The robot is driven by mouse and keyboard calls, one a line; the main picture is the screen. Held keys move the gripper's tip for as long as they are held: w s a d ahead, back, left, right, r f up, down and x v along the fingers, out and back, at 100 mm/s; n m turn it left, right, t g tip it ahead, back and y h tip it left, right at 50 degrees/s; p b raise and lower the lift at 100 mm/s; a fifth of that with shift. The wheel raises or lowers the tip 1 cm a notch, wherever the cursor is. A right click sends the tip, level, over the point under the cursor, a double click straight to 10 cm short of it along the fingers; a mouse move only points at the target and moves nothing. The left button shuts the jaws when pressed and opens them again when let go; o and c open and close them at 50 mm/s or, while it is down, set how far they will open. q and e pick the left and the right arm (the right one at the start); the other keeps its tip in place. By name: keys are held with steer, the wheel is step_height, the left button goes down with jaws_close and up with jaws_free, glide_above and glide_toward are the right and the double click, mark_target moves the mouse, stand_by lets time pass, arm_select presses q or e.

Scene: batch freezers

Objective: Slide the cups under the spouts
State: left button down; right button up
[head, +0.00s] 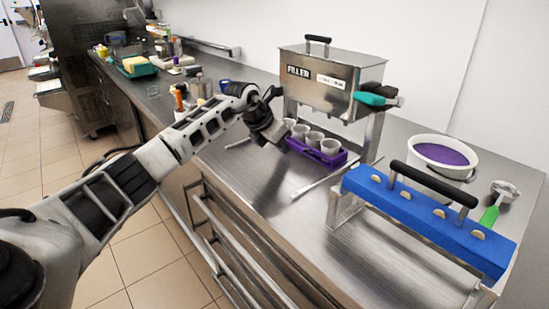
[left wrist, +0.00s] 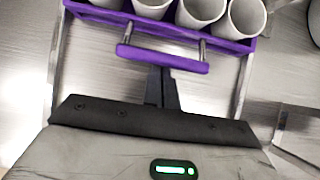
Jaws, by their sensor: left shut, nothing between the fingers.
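Several pale grey cups (head: 314,139) stand in a purple tray (head: 325,160) on the metal counter, at the front of the filler (head: 325,82). The spouts under the filler are hard to make out. In the left wrist view the cups (left wrist: 200,10) stand in the tray, whose purple handle bar (left wrist: 162,58) sticks out toward me on two metal posts. My left gripper (head: 280,140) is shut and empty, with its fingers (left wrist: 162,88) at the handle bar, partly beneath it in the picture. I cannot tell whether they touch. My right gripper is not in view.
Two metal rails (head: 319,184) flank the tray. A blue bar with a black handle (head: 430,215) stands on metal legs at the right front. Behind it are a white bucket (head: 441,152) and a green-handled scoop (head: 490,216). Clutter lines the counter's far left; the counter before the tray is clear.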

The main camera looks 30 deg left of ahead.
arm_select(q)
steer(key=shift+w+d, duration=0.2)
steer(key=shift+w, duration=0.5)
steer(key=shift+w+d+b, duration=0.25)
steer(key=shift+w+b, duration=0.1)
steer(key=shift+w, duration=0.55)
steer(key=shift+w+d+b, duration=0.25)
steer(key=shift+w+b, duration=0.05)
steer(key=shift+w, duration=0.6)
steer(key=shift+s, duration=0.15)
steer(key=shift+s+a+p, duration=0.2)
steer(key=shift+s+p, duration=0.35)
steer(key=shift+p, duration=0.05)
steer(key=shift+p+v, duration=2.35)
steer(key=shift+v, duration=0.4)
steer(key=shift+w+r, duration=0.1)
steer(key=shift+r, duration=0.15)
steer(key=shift+f, duration=0.1)
